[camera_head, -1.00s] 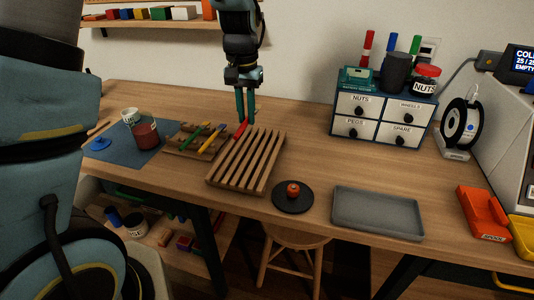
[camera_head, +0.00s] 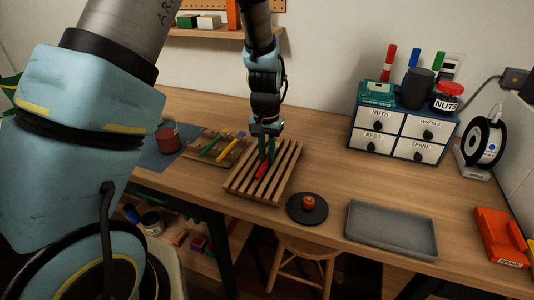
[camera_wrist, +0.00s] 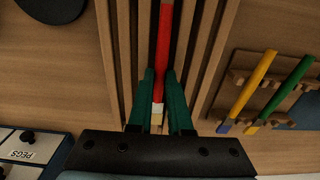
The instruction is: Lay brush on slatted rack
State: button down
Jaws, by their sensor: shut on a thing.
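The red brush (camera_head: 261,171) is held in my gripper (camera_head: 266,157), over the middle of the slatted wooden rack (camera_head: 283,187). In the wrist view my gripper (camera_wrist: 160,76) is shut on the brush (camera_wrist: 164,40) near its pale band and yellowish end. The brush runs roughly parallel to the slats (camera_wrist: 207,45), and its red handle extends away from the fingers. I cannot tell whether it touches the slats. The fingers hide part of it.
A notched wooden holder (camera_head: 203,157) with green and yellow brushes stands left of the rack. A black disc (camera_head: 307,214) with a red-orange item and a grey tray (camera_head: 391,230) are to the right. Labelled drawers (camera_head: 404,135) stand behind. Bare table lies between rack and drawers.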

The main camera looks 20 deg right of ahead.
aim_at(266, 159)
jog(key=shift+f, duration=0.2)
jog(key=c, duration=0.8)
grip_release()
jog(key=shift+r, duration=0.1)
jog(key=shift+c, duration=0.2)
notch_tip(266, 159, up, 12)
jog(key=b, duration=0.2)
jog(key=s+a+f+n, duration=0.1)
jog(key=s+a+n, duration=0.1)
jog(key=a, duration=1.3)
jog(key=s+a+f+n+t, duration=0.1)
jog(key=a+n, duration=0.4)
jog(key=a, duration=1)
jog(key=shift+s, duration=0.5)
jog(key=shift+o, duration=0.2)
jog(key=shift+a, duration=0.15)
